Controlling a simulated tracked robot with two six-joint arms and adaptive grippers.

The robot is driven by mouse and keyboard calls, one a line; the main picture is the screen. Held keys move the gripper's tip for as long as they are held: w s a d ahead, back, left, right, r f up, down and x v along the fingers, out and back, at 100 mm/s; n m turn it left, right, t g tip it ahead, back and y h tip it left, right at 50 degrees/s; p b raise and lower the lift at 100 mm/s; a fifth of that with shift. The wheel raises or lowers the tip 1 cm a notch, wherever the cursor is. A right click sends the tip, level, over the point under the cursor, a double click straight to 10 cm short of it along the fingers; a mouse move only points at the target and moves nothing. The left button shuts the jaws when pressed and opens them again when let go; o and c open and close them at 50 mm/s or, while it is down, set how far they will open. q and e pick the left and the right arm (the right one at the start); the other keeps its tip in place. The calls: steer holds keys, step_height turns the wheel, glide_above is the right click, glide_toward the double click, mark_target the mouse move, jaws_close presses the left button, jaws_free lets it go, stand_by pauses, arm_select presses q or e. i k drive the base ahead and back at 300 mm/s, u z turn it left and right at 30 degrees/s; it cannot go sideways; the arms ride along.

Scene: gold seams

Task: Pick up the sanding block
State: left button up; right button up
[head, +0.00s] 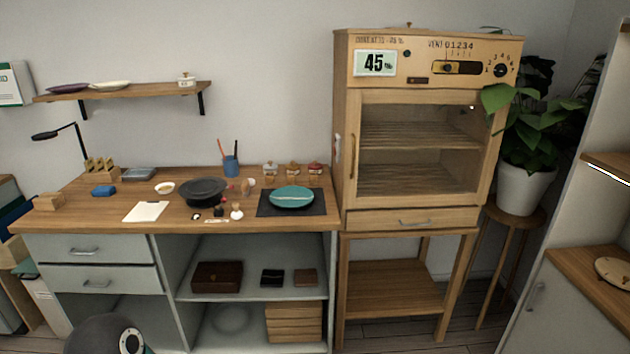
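A small blue block (103,191) lies on the left part of the wooden workbench (110,215), and it looks like the sanding block. At this size I cannot tell for certain which of the two is the sanding block. Neither of my grippers is in view. A dark rounded part with a pale ring at the bottom left seems to be mine, well below the bench top.
Near the blue block are a wooden rack (100,166), a grey tray (139,174), a small white dish (165,188) and a white sheet (146,211). A dark bowl (203,190) stands mid-bench. A teal plate (292,197) lies on a black mat. A wooden cabinet (340,200) stands right.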

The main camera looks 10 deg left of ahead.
mark_target(290, 175)
steer(key=z, duration=0.2)
steer(key=i, duration=1)
steer(key=u, duration=0.05)
